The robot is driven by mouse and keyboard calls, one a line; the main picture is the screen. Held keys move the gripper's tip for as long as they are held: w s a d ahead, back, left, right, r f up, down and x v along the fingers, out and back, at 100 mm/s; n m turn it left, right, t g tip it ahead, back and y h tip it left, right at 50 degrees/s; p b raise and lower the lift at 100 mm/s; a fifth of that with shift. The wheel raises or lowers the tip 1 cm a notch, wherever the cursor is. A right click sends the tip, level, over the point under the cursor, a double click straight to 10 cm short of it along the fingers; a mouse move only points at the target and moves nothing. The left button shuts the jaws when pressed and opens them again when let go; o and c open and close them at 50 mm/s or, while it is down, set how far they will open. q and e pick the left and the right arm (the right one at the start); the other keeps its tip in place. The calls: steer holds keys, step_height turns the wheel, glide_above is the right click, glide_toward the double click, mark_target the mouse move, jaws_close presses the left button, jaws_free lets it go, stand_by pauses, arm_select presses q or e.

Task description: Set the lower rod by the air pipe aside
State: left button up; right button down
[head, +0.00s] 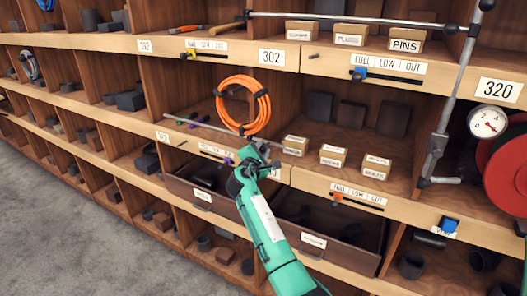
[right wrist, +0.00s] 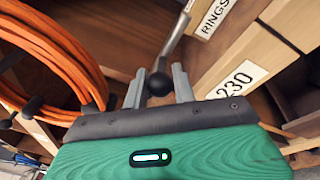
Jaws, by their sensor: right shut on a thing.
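My right gripper (head: 255,152) reaches to the middle shelf, just below an orange coil. In the right wrist view its two grey fingers (right wrist: 159,85) are shut on a grey rod (right wrist: 177,38), close to its dark ball end (right wrist: 159,84). The grey air pipe (head: 443,110) stands upright at the right, with short side arms at top and bottom. A second long rod (head: 345,18) lies level along the top. My left gripper is out of view.
The orange coil (head: 239,104) hangs close to the gripper; it also fills the left of the right wrist view (right wrist: 45,60). Small labelled boxes (head: 333,156) stand right of it. Drawers (head: 325,245) stand partly open below. A gauge (head: 487,122) and red reel are at the right.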

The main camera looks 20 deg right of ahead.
steer(key=c, duration=1.2)
jaws_free()
steer(key=shift+o, duration=0.2)
steer(key=b+v, duration=0.3)
steer(key=v, duration=1)
steer(key=shift+s+a, duration=0.25)
steer(key=shift+a, duration=0.05)
steer(key=shift+w, duration=0.1)
